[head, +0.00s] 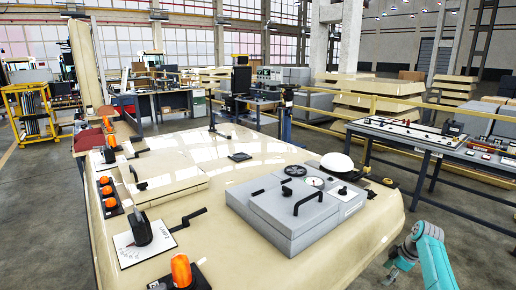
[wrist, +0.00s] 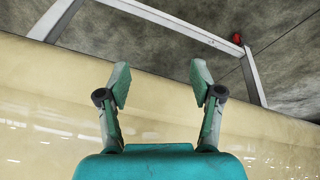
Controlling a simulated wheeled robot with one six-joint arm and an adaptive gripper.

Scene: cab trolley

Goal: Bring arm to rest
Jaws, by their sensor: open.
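My gripper (wrist: 160,85) is open and empty in the wrist view, its two fingers spread apart over the edge of a glossy cream surface (wrist: 50,100). In the head view my teal arm (head: 436,262) shows at the lower right, beside the right end of the cream console (head: 240,178). The gripper end there hangs near the console's edge over the floor, and its fingers are hard to make out at this size.
The console carries a grey box (head: 290,215) with black handles, a white dome (head: 336,162), levers and orange knobs (head: 181,270). A table with panels (head: 410,138) stands at the right behind my arm. Grey floor (head: 470,240) is open around the arm. A metal frame (wrist: 180,22) lies beyond the edge in the wrist view.

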